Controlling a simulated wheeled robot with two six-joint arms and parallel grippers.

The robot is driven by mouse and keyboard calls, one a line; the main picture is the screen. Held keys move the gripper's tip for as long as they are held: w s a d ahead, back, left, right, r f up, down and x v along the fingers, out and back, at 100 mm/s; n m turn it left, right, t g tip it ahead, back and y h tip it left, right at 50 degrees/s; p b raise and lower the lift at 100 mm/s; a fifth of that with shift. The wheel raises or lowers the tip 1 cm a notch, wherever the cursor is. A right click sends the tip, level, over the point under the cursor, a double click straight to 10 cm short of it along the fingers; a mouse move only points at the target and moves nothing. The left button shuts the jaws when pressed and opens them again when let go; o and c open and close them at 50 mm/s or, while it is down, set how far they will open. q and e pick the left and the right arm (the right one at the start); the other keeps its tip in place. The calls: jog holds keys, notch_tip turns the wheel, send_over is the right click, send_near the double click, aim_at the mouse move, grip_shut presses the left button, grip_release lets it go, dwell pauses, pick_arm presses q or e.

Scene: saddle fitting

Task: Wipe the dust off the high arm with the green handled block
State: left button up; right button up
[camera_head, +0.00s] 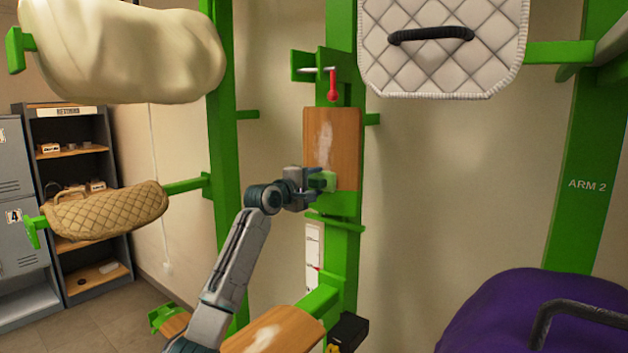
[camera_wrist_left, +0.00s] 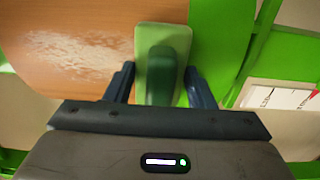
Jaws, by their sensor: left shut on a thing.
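My left gripper (camera_head: 312,187) is shut on the green handled block (camera_head: 328,181) at the lower part of a wooden panel on the high arm (camera_head: 344,150). In the left wrist view the block (camera_wrist_left: 174,45) has a dark green handle between my left gripper's fingers (camera_wrist_left: 158,85). The block lies over the panel's edge; whether it touches the wood I cannot tell. A whitish dust patch (camera_head: 325,142) is on the wood above the block. It also shows in the left wrist view (camera_wrist_left: 65,55), left of the block. My right gripper is not in view.
A green post (camera_head: 342,255) carries the panel, with a red-tipped hook (camera_head: 332,88) above. A white quilted pad (camera_head: 445,60) hangs at upper right. A purple covered thing (camera_head: 510,310) is at lower right. A wooden arm (camera_head: 275,332) lies below, and a tan pad (camera_head: 105,212) hangs left.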

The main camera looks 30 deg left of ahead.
aim_at(323, 118)
pick_arm(q)
jog(key=shift+r+p, duration=2.9)
jog(key=shift+r, duration=0.4)
jog(key=shift+r+p, duration=2.9)
jog(key=shift+r, duration=0.6)
jog(key=shift+r+p, duration=0.4)
jog(key=shift+r, duration=1.35)
jog(key=shift+s+f+b, duration=0.25)
jog(key=shift+s+b, duration=0.3)
jog(key=shift+s, duration=0.3)
jog(key=shift+s+a+r+b, duration=0.1)
jog(key=shift+s+b, duration=0.3)
jog(key=shift+s, duration=0.65)
jog(key=shift+s+a+r+b, duration=0.1)
jog(key=shift+s+b, duration=0.3)
jog(key=shift+s, duration=0.65)
jog(key=shift+f, duration=0.1)
